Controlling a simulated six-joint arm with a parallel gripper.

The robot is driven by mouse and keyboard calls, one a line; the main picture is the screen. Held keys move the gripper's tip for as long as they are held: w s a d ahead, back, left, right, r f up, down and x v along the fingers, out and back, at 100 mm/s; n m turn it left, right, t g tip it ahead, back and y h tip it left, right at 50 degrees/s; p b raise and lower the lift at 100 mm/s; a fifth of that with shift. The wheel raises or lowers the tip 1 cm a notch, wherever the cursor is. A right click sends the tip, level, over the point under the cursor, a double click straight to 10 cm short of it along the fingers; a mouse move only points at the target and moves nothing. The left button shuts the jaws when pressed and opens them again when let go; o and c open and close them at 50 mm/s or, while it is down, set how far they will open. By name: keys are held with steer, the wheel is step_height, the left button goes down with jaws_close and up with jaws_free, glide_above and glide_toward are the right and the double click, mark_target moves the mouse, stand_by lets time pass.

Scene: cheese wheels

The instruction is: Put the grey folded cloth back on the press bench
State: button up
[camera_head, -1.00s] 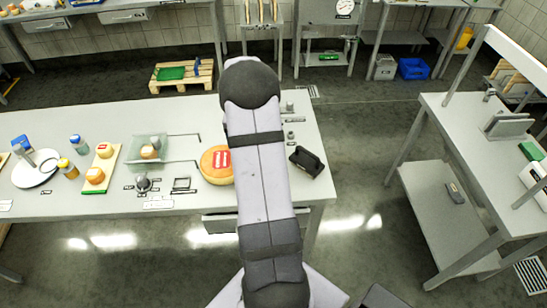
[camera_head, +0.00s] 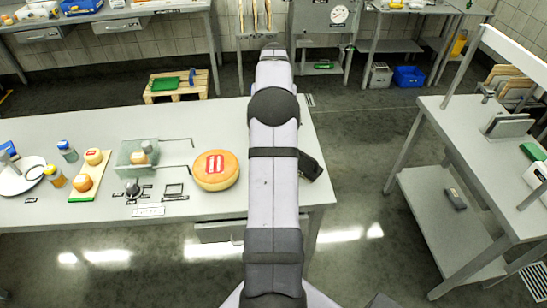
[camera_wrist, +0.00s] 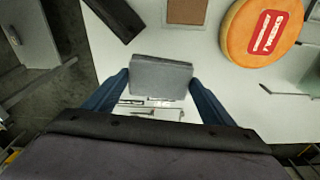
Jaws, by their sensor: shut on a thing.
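The grey folded cloth (camera_wrist: 160,76) is between the two blue fingers of my gripper (camera_wrist: 160,84) in the wrist view. The fingers close on its left and right sides. It is held over the pale table (camera_wrist: 215,75), and its height above the top is hard to judge. In the head view my arm hides the gripper and the cloth. Which bench is the press bench is not clear. A grey bench (camera_head: 455,125) stands at the right.
An orange cheese wheel with a red label (camera_head: 216,170) sits on the middle table (camera_head: 70,120), left of my arm. A black object (camera_head: 310,166) lies right of my arm. A glass tray (camera_head: 137,153) and a green-edged board (camera_head: 92,178) are farther left. Open floor separates the table from the right bench.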

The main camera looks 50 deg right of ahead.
steer(key=shift+s+a+f+n, duration=0.1)
steer(key=shift+s+a+n, duration=0.25)
steer(key=shift+a+n, duration=0.2)
steer(key=shift+f+p, duration=1.75)
steer(key=shift+f, duration=3.3)
steer(key=shift+f, duration=0.1)
steer(key=o, duration=0.9)
steer(key=r+b, duration=0.1)
steer(key=r, duration=0.3)
steer(key=r+b, duration=0.1)
steer(key=r, duration=0.3)
steer(key=s+a+r+b, duration=0.1)
steer(key=r, duration=0.3)
steer(key=shift+r, duration=0.1)
